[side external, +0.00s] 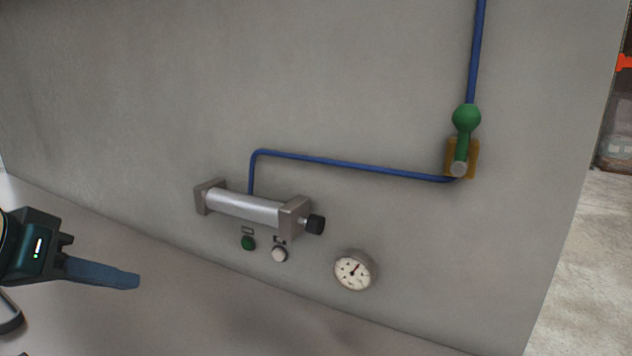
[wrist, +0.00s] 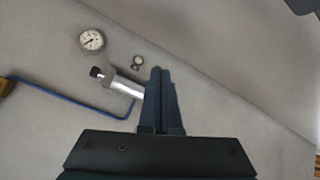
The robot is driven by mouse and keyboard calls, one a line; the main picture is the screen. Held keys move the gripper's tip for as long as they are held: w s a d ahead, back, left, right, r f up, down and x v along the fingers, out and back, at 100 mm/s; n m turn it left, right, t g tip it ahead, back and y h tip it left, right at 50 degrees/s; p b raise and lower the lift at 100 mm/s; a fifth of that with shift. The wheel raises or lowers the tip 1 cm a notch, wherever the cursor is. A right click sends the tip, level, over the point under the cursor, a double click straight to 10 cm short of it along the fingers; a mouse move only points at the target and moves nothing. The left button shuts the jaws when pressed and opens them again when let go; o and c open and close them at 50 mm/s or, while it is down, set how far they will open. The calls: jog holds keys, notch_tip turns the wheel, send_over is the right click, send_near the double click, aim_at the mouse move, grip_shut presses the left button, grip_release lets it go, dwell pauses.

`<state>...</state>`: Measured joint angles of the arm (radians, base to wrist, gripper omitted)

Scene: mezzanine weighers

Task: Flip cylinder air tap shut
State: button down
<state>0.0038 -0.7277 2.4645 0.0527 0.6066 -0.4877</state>
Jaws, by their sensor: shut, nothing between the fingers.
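The air tap in the side external view has a green handle (side external: 464,128) with a round knob at its top, on a brass-coloured body (side external: 472,158). The handle stands upright, in line with the blue pipe above it. The silver cylinder (side external: 245,206) is fixed to the grey wall, lower left of the tap; it also shows in the wrist view (wrist: 127,87), partly hidden by my fingers. My gripper (side external: 138,281) is at the far left, well away from the tap and touching nothing. In the wrist view my gripper (wrist: 160,70) has its fingers together and empty.
A blue pipe (side external: 350,164) runs along the wall from the cylinder to the tap. A round gauge (side external: 354,270), a green button (side external: 248,243) and a white button (side external: 279,254) sit below the cylinder. The wall ends at the right. The surface before the wall looks clear.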

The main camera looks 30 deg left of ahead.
aim_at(463, 139)
jog(key=w+d+r+n+t+h, duration=0.2)
jog(key=w+d+r+n+t, duration=0.15)
jog(key=w+r, duration=0.2)
jog(key=w+d+r+n+t+h, duration=0.1)
jog(key=w+d+r+n+t, duration=0.1)
jog(key=w+r+n+t, duration=0.4)
jog(key=w+d+r+m+g+h, duration=0.1)
jog(key=d+r+g+h, duration=0.1)
jog(key=d+h, duration=0.6)
jog(key=d, duration=0.4)
jog(key=shift+d+g, duration=0.35)
jog(key=shift+d, duration=0.05)
jog(key=shift+w+m, duration=0.15)
jog(key=shift+m, duration=0.1)
jog(key=s+d+x, duration=0.1)
jog(key=d+x, duration=0.1)
jog(key=x, duration=1)
jog(key=shift+d+r, duration=0.3)
jog(key=shift+r, duration=0.05)
